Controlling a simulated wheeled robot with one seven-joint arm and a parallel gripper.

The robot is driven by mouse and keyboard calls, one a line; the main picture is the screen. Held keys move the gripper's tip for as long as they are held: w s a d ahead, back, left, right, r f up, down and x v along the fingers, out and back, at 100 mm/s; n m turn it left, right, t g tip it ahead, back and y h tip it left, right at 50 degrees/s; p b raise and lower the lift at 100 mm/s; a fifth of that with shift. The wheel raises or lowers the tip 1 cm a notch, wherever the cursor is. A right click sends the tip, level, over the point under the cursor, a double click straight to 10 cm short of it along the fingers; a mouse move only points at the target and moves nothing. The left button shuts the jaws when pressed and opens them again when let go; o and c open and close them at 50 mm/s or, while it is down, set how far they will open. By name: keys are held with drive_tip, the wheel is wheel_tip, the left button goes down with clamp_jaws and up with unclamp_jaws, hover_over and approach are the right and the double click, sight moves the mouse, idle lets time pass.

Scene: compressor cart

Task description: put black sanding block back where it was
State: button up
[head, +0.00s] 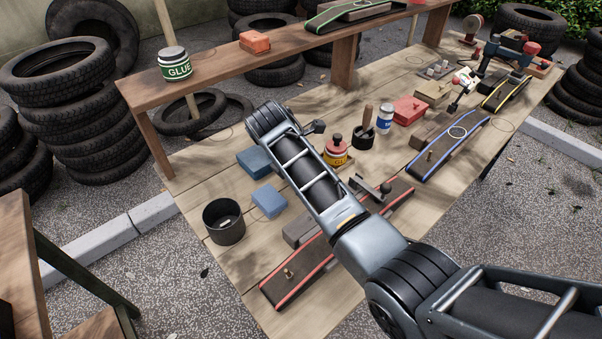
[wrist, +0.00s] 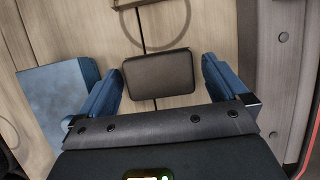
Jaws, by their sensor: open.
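A dark, flat, rounded block (wrist: 159,73), which looks like the black sanding block, lies between the jaws in the wrist view. My gripper (wrist: 161,84) has two blue fingers standing apart on either side of it. The left finger is very near the block's edge; a narrow gap shows at the right finger. I cannot tell whether the block rests on the wood or just above it. A thin dark circle (wrist: 158,48) is marked on the wood just beyond the block. In the head view my arm hides the gripper and the block.
A blue box (wrist: 45,92) is close outside the left finger. Two blue boxes (head: 268,201) (head: 252,161) and a black cup (head: 223,221) stand left of my arm. A red-edged strip (head: 300,268) lies nearby. The shelf (head: 215,72) carries a glue jar (head: 174,64).

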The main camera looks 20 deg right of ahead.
drive_tip(key=v, duration=1.2)
drive_tip(key=shift+r, duration=0.2)
